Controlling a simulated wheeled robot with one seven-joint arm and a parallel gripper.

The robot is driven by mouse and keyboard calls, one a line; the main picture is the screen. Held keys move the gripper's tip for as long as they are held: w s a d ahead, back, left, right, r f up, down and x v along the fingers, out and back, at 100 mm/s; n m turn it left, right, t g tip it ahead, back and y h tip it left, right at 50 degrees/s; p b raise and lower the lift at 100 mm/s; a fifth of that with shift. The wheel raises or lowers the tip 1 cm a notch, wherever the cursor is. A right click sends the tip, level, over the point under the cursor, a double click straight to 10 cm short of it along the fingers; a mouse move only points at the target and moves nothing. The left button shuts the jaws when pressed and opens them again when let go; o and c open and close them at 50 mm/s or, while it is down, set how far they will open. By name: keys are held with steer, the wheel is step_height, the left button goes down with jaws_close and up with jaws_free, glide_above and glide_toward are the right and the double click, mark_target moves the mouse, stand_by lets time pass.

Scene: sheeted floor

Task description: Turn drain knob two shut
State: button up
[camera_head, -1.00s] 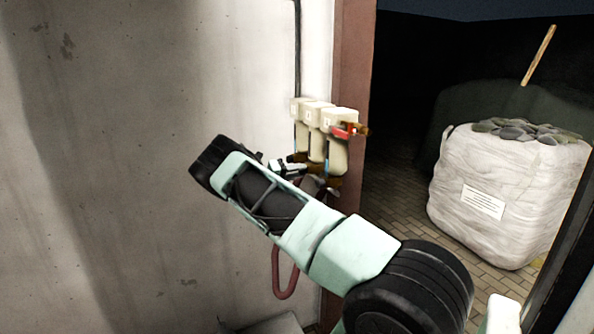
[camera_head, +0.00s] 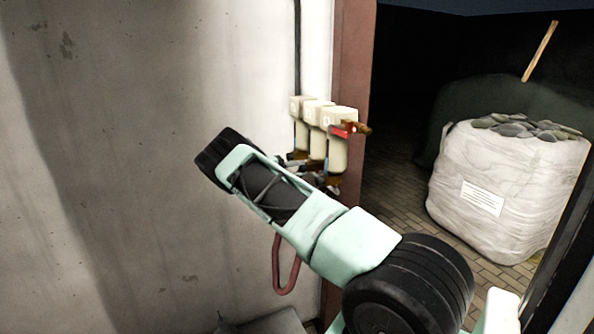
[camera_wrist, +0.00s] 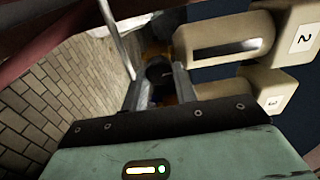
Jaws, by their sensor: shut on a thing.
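Three cream filter units hang in a row on the wall by the door frame in the head view. In the wrist view, the unit marked 2 (camera_wrist: 225,48) is at upper right, and the unit marked 3 (camera_wrist: 262,88) is below it. A small dark knob (camera_wrist: 157,70) with brass-coloured parts around it sits off the bowl ends, roughly in line with unit two. My gripper (camera_wrist: 158,82) has its two grey fingers shut on this knob. In the head view my arm hides most of the gripper and the knob.
A red-handled brass valve (camera_head: 348,129) is on the nearest unit. A red hose (camera_head: 284,270) hangs in a loop below. The brown door frame (camera_head: 350,60) stands close at right. Beyond it, a wrapped white bulk bag (camera_head: 500,190) stands on the brick floor.

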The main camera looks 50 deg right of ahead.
steer(key=shift+w, duration=0.1)
steer(key=o, duration=1)
steer(key=shift+c, duration=0.2)
steer(key=b+v, duration=0.6)
steer(key=v, duration=1.1)
steer(key=shift+a, duration=0.25)
